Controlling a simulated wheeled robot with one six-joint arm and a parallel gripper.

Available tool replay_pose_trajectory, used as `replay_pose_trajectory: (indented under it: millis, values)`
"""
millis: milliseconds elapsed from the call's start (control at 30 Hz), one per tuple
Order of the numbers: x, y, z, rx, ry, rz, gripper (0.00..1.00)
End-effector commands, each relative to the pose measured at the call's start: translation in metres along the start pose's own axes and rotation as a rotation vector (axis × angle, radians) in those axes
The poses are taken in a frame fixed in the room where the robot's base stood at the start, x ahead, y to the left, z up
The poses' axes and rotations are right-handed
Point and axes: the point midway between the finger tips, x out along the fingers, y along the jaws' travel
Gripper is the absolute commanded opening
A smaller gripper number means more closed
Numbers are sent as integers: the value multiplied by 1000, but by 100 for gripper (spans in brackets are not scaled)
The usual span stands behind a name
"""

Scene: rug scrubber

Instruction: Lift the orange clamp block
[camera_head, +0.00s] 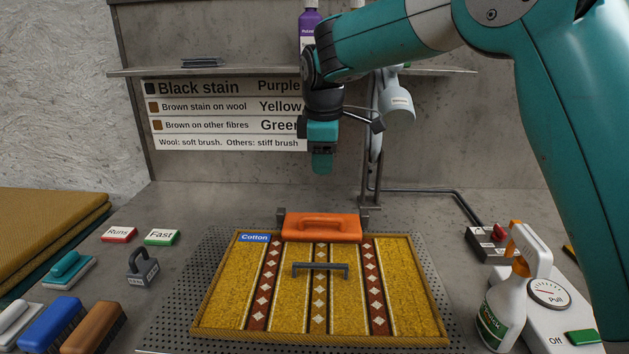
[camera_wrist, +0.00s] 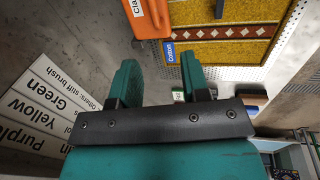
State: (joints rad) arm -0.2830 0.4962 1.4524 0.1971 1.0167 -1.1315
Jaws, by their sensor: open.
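The orange clamp block (camera_head: 322,229) lies across the back edge of a yellow patterned rug (camera_head: 223,298) and has a handle on top. It stands between two dark posts at its ends.
A grey handle (camera_head: 320,267) lies on the rug, with a blue Cotton label (camera_head: 254,238) at its corner. Brushes (camera_head: 53,325) and a small weight (camera_head: 142,268) stand at left. A spray bottle (camera_head: 505,305) and pull gauge (camera_head: 548,294) stand at right. A lamp (camera_head: 397,100) hangs behind my gripper.

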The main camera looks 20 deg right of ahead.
Motion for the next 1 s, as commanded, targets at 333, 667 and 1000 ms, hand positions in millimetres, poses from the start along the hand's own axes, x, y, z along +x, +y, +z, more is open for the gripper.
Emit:
replay_pose_trajectory:
  millis: [333,667,1000]
  values:
    - [39,8,-5,-27,-11,2,42]
    - [115,8,-2,-24,-10,2,42]
    - [166,10,-2,-23,-8,5,42]
